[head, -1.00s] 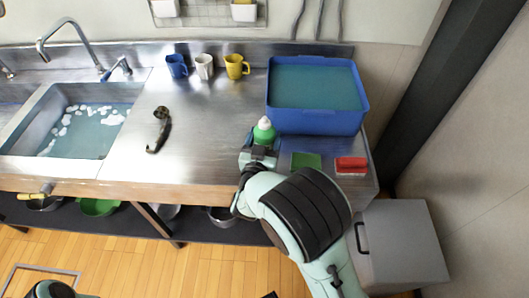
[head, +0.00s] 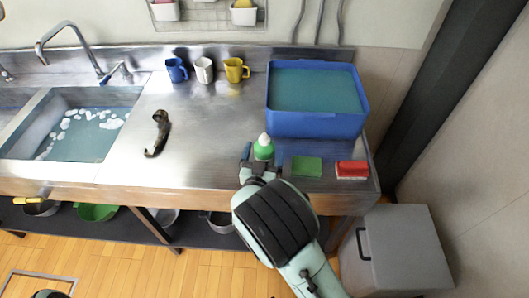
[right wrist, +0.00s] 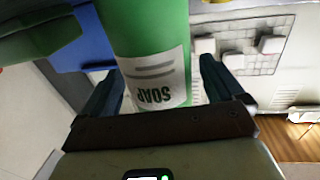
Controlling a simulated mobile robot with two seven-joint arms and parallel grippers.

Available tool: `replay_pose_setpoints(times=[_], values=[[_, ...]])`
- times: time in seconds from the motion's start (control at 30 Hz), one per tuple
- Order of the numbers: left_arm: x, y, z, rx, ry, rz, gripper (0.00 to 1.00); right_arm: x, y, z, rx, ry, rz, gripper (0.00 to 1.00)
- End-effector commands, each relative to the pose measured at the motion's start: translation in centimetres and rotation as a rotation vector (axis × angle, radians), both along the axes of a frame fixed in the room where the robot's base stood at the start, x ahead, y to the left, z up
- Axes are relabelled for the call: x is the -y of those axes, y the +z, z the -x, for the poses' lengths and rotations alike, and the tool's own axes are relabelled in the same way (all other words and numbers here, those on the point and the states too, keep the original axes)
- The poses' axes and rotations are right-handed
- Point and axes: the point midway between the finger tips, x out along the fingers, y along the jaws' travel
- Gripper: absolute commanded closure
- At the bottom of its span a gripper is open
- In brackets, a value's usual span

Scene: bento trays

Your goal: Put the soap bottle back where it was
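The green soap bottle (head: 263,150) with a white top stands upright near the front edge of the steel counter, left of the green sponge. In the right wrist view the bottle (right wrist: 158,55) shows a white "SOAP" label, upside down in the picture. My right gripper (head: 263,157) has a finger on each side of the bottle. The fingers are spread, with a visible gap beside the bottle in the right wrist view, so it looks open around it. The bottle's base is hidden by the gripper. My left gripper is out of view.
A blue tub of water (head: 315,122) stands behind and right of the bottle. A green sponge (head: 307,167) and red sponge (head: 352,170) lie to the right. A dark curved object (head: 158,133) lies left. Three mugs stand behind. The counter (head: 208,140) left of the bottle is clear.

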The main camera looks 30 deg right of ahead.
Motion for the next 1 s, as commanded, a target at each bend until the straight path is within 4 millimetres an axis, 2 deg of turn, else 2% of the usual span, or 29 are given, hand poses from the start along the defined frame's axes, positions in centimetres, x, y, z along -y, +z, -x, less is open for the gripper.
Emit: replay_pose_setpoints(times=[0.37,0.8,1.0], values=[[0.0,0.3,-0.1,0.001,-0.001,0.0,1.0,-0.5,0.4,0.4,0.0,0.002,-0.001,0.06],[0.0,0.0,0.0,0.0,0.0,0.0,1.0,-6.2,0.4,7.2,-0.001,0.004,0.0,0.06],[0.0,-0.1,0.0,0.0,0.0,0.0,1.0,-7.6,0.4,8.8,0.0,0.001,0.0,0.06]])
